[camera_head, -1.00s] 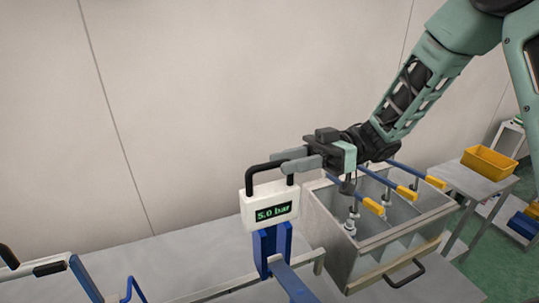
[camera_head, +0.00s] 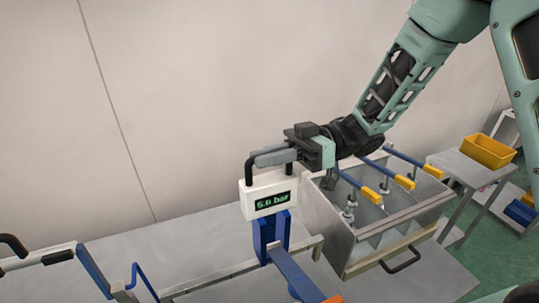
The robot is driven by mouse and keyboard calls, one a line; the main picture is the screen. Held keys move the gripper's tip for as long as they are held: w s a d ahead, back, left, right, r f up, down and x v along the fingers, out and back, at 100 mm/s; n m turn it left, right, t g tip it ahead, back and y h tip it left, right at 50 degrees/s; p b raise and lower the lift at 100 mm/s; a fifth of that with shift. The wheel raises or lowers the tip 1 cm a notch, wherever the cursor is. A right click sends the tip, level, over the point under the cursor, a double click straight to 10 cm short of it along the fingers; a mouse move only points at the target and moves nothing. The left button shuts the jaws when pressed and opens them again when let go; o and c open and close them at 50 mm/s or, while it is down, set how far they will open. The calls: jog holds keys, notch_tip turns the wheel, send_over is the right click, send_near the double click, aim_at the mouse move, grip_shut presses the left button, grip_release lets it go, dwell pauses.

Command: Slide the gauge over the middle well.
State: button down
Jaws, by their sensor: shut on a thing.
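The gauge (camera_head: 268,197) is a white box with a green digital display, which seems to read 5.0 bar, and a black loop handle on top. It sits on a blue upright (camera_head: 271,237) at a metal rail (camera_head: 212,281). My gripper (camera_head: 274,158) is shut on the gauge's handle, coming from the right. The wells are compartments in a grey metal box (camera_head: 340,232) to the right of the gauge. The gauge is left of the box, not above any well. The wells' insides are partly hidden.
Several blue levers with yellow grips (camera_head: 371,195) and clamps reach across the box top. A black handle (camera_head: 401,260) is on its front. A yellow bin (camera_head: 487,151) stands on a side table at right. Blue and black frame parts lie at lower left.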

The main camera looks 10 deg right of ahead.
jog(key=x, duration=1)
jog(key=shift+a, duration=0.2)
jog(key=c, duration=1.5)
grip_release()
jog(key=shift+o, duration=0.2)
jog(key=shift+b, duration=0.3)
jog(key=b+v, duration=0.5)
jog(key=v, duration=1.2)
jog(key=shift+d+b, duration=0.3)
